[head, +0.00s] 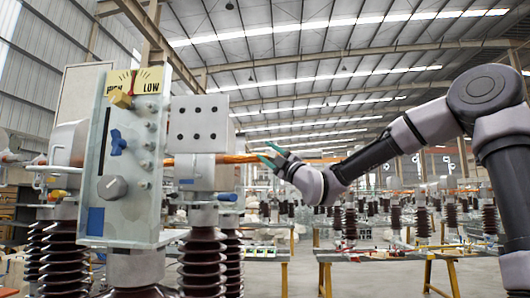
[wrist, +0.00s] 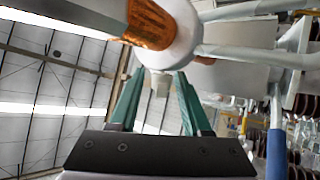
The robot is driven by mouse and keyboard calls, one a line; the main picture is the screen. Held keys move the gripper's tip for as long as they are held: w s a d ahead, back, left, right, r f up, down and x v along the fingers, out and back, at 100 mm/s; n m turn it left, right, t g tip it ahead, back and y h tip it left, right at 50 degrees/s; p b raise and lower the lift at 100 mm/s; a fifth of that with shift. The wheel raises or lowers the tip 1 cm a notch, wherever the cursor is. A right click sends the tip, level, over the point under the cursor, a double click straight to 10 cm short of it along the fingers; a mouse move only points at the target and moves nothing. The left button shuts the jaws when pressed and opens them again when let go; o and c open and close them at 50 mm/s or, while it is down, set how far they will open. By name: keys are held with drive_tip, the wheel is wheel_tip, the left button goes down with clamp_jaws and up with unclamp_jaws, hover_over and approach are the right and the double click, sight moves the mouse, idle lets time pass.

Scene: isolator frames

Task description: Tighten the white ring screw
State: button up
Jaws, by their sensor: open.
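My gripper (head: 269,154) has two green fingers and reaches left toward the orange copper cable in the head view. In the wrist view my gripper (wrist: 157,88) is open, its fingers apart on either side of a small white stub (wrist: 160,82). The stub hangs below a rounded white fitting (wrist: 181,35) that meets a copper braid (wrist: 151,22). I cannot tell whether this stub is the white ring screw; no ring shape is clear there. Contact between fingers and stub cannot be told. In the head view the stub is not discernible.
A grey control panel (head: 128,168) with a yellow HIGH/LOW scale stands left, beside a white box (head: 201,122). Dark ribbed insulators (head: 203,262) stand below. White pipes (wrist: 250,50) and a blue-handled bar (wrist: 277,150) lie right in the wrist view. Tables stand behind.

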drive_tip(key=shift+w+a+r, duration=0.3)
drive_tip(key=shift+w+a, duration=0.1)
clamp_jaws()
